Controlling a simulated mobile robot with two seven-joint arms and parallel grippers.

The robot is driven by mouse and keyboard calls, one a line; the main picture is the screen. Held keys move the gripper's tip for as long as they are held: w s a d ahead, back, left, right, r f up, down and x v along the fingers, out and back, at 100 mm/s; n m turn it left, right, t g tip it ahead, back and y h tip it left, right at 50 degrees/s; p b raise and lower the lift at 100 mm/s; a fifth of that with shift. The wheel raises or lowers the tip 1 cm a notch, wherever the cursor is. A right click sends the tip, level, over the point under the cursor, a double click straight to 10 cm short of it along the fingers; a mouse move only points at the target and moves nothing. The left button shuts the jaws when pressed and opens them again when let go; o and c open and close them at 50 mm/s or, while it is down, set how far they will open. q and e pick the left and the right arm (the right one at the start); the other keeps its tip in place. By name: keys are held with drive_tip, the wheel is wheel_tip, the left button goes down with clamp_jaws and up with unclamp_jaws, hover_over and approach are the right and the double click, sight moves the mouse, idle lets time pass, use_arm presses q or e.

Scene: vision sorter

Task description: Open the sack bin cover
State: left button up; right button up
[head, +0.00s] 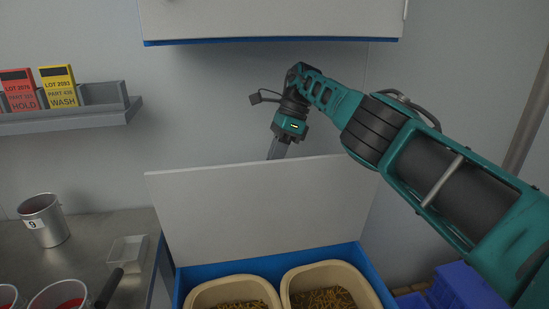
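The white cover (255,212) stands raised and tilted back at the rear of a blue bin (250,266). Two beige tubs (330,272) with brownish contents show in the open bin. My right gripper (278,150) is at the cover's top edge, pointing down. Its finger ends are hidden at that edge, seemingly behind the cover, so I cannot tell its opening or whether it touches the cover. My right arm crosses in front of the cover's upper right corner. My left gripper is out of view.
A white panel with a blue lower edge (270,22) hangs above. A grey wall rack (75,117) holds red and yellow cards at left. Blue crates (460,285) stand lower right.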

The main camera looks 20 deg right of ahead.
drive_tip(key=shift+o, duration=1.4)
drive_tip(key=shift+d+f, duration=0.2)
drive_tip(key=shift+f, duration=0.3)
drive_tip(key=shift+d+f, duration=0.15)
drive_tip(key=shift+f, duration=0.3)
drive_tip(key=shift+o, duration=0.9)
drive_tip(key=shift+r, duration=0.1)
drive_tip(key=shift+a+r, duration=0.15)
drive_tip(key=shift+r, duration=0.05)
